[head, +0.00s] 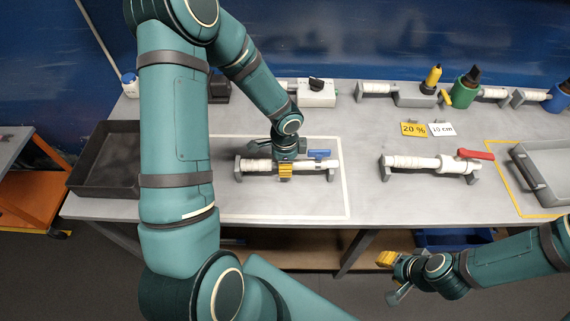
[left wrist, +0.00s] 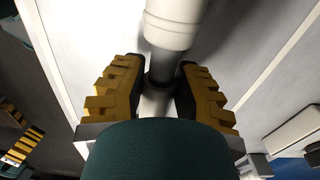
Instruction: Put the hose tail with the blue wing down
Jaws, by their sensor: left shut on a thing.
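The white hose tail with the blue wing (head: 319,153) lies level along a grey cradle (head: 240,174) inside the white-outlined area of the bench. Whether it fully rests in the cradle's end supports I cannot tell. My left gripper (head: 286,170) reaches down from above and is shut on its middle, left of the wing. In the left wrist view the yellow fingers (left wrist: 162,84) stand on both sides of the white tube (left wrist: 168,28); the wing is out of that view. My right gripper (head: 391,275) is in front of the bench, away from everything; its opening is unclear.
A similar white piece with a red wing (head: 475,155) lies on a cradle to the right. A dark tray (head: 104,160) is at the left and a grey tray (head: 532,180) at the right. Yellow "20 %" (head: 413,129) and white "10 cm" (head: 441,129) cards lie behind.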

